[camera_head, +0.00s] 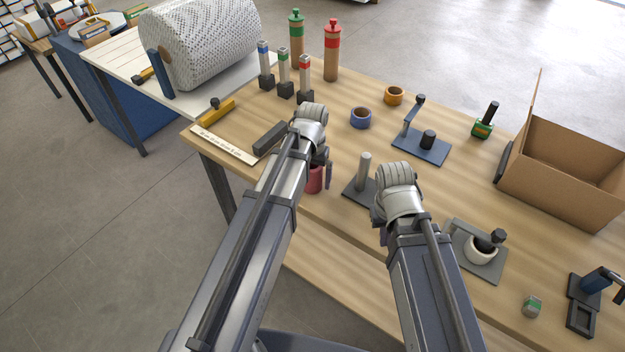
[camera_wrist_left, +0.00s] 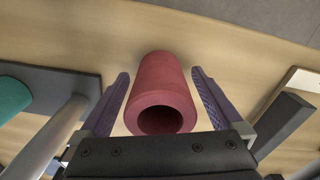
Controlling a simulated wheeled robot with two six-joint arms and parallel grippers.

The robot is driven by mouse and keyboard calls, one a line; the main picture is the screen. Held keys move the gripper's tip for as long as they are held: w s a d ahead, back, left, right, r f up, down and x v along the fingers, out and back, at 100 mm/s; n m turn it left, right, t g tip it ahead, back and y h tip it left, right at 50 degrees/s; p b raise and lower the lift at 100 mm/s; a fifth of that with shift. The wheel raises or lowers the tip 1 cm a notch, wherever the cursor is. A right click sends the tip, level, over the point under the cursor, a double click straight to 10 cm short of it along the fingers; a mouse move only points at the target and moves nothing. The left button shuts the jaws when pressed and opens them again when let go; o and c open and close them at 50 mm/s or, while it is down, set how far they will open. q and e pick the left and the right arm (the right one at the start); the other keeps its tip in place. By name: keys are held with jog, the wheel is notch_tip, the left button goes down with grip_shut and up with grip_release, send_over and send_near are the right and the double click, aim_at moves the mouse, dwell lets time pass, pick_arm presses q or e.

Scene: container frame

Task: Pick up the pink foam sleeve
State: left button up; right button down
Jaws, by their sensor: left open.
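The pink foam sleeve (camera_head: 314,181) is a reddish-pink hollow cylinder on the wooden table near its front edge, partly hidden by my left arm. In the left wrist view, the sleeve (camera_wrist_left: 162,80) shows its open dark end towards the camera. My left gripper (camera_wrist_left: 161,82) is open, with one purple finger on each side of the sleeve and a gap visible on both sides. In the head view, my left gripper (camera_head: 322,172) is largely hidden behind its wrist. My right gripper (camera_head: 383,228) is mostly hidden by its own wrist, so its jaws cannot be read.
A grey base with an upright post (camera_head: 365,168) stands right of the sleeve. A dark block (camera_head: 270,137) and a pale ruler-like strip (camera_head: 226,146) lie to its left. Tape rolls (camera_head: 361,118) and a blue-based stand (camera_head: 422,148) are behind. An open cardboard box (camera_head: 562,172) is far right.

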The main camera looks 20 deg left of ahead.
jog(key=shift+r, duration=0.1)
pick_arm(q)
jog(key=c, duration=1.3)
jog(key=shift+r, duration=0.2)
pick_arm(e)
jog(key=shift+r, duration=0.15)
